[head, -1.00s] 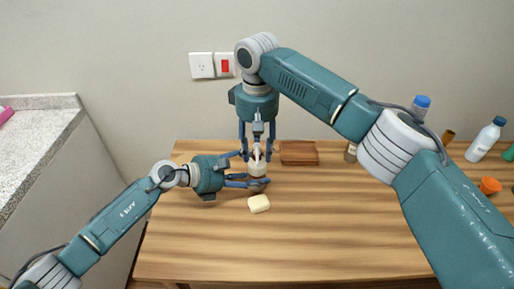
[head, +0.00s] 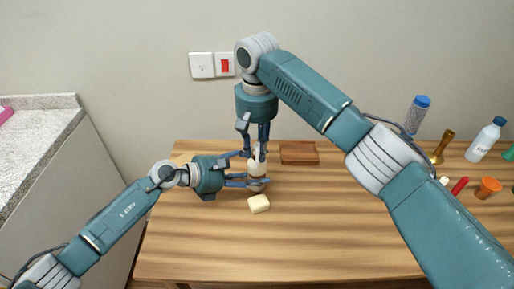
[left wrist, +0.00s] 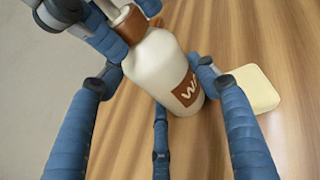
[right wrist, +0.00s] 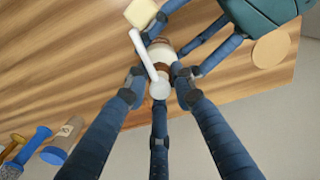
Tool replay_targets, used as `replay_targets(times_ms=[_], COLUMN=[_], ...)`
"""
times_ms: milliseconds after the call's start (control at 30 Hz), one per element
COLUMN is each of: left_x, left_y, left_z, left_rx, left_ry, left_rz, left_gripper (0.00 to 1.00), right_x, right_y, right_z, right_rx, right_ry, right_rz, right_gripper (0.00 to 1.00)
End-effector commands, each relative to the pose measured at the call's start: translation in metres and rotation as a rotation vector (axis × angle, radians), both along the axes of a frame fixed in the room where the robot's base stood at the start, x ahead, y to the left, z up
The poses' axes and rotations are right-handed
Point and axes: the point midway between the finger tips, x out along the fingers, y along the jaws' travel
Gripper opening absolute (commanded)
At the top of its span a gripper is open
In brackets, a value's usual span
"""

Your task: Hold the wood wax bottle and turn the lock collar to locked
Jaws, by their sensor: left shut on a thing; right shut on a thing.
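The wood wax bottle (head: 257,171) stands upright on the table, white with a brown label (left wrist: 187,89). My left gripper (head: 262,182) is shut on its body from the left side. In the left wrist view the bottle (left wrist: 160,65) sits between its blue fingers. The brown lock collar (left wrist: 130,22) is at the bottle's neck. My right gripper (head: 257,153) comes from above and is shut around the collar, which its fingers partly hide. In the right wrist view a white pump head with a long spout (right wrist: 146,54) shows between the fingers. The collar's lock marking is not readable.
A cream block (head: 259,203) lies just in front of the bottle. A brown wooden tray (head: 299,153) lies behind it to the right. A blue-capped container (head: 416,115), a white bottle (head: 483,142) and an orange cup (head: 488,187) stand at the right. The table's front middle is clear.

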Motion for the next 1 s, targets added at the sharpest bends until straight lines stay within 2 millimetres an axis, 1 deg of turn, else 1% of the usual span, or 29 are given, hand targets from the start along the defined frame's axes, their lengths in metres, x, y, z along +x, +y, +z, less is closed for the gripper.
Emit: replay_targets(times_ms=[33, 67, 100, 133, 167, 433, 567, 667, 900, 1000], left_x=[0.000, 0.000, 0.000, 0.000, 0.000, 0.000, 0.000, 0.000, -0.001, -0.001], left_y=[0.000, 0.000, 0.000, 0.000, 0.000, 0.000, 0.000, 0.000, 0.000, 0.000], left_z=[-0.001, -0.001, -0.001, -0.001, -0.001, -0.001, -0.001, -0.001, -0.001, -0.001], left_rx=[0.001, 0.001, 0.001, 0.001, 0.001, 0.001, 0.001, 0.001, 0.001, 0.001], left_ry=[0.002, 0.002, 0.002, 0.002, 0.002, 0.002, 0.002, 0.002, 0.002, 0.002], left_rz=[0.000, 0.000, 0.000, 0.000, 0.000, -0.001, -0.001, -0.001, -0.001, -0.001], left_gripper=[0.28, 0.28, 0.28, 0.28, 0.28, 0.28, 0.28, 0.28, 0.28, 0.28], right_x=[0.000, 0.000, 0.000, 0.000, 0.000, 0.000, 0.001, 0.001, 0.000, 0.001], right_y=[0.000, 0.000, 0.000, 0.000, 0.000, 0.000, 0.000, 0.001, 0.001, 0.001], right_z=[0.001, 0.001, 0.001, 0.001, 0.001, 0.001, 0.010, 0.026, 0.079, 0.096], right_rx=[0.000, 0.000, 0.000, 0.000, 0.000, 0.000, 0.000, 0.001, 0.002, 0.000], right_ry=[-0.001, -0.001, -0.001, -0.001, -0.001, 0.000, -0.002, -0.003, -0.004, -0.003], right_rz=[0.001, 0.001, 0.001, 0.001, 0.002, 0.002, 0.002, 0.003, 0.003, 0.002], right_gripper=[0.00, 0.28, 0.36, 0.42, 0.44, 0.44, 0.44, 0.44, 0.44, 0.44])
